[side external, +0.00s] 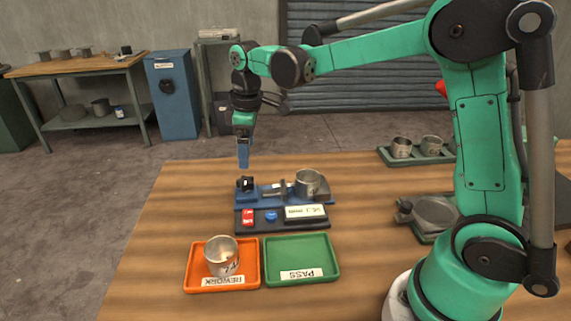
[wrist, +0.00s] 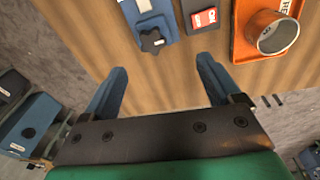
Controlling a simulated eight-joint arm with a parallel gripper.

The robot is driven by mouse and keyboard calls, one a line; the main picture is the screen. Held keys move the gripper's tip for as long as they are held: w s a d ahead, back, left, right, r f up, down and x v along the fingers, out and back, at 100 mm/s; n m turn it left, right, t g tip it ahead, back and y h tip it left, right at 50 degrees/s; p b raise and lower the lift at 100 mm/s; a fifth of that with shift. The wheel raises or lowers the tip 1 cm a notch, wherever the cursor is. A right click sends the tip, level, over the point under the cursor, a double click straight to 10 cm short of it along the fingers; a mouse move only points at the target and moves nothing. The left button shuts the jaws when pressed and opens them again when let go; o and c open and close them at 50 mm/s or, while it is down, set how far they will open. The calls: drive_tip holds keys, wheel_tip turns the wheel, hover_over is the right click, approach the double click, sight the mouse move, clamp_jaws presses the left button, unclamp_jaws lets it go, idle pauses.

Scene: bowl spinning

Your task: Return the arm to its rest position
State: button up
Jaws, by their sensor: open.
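My gripper (side external: 243,155) is in the air above the far left part of the wooden table, behind the blue fixture. In the wrist view my gripper (wrist: 163,78) has its two blue fingers spread apart with nothing between them, only bare table and floor beyond. My green arm reaches across from the right in the side view. Another metal cup (side external: 308,183) stands at the right end of the blue fixture (side external: 268,192).
The green PASS tray (side external: 300,244) is empty. A control panel (side external: 285,216) with red and blue buttons and a display lies in front of the fixture. A green tray with two cups (side external: 419,152) stands at the back right. Table left of the fixture is clear.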

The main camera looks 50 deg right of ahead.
drive_tip(key=s+a+r+m+t, duration=0.1)
drive_tip(key=s+m+t, duration=0.5)
drive_tip(key=s, duration=0.7)
drive_tip(key=shift+a+m, duration=0.8)
drive_tip(key=shift+a, duration=0.05)
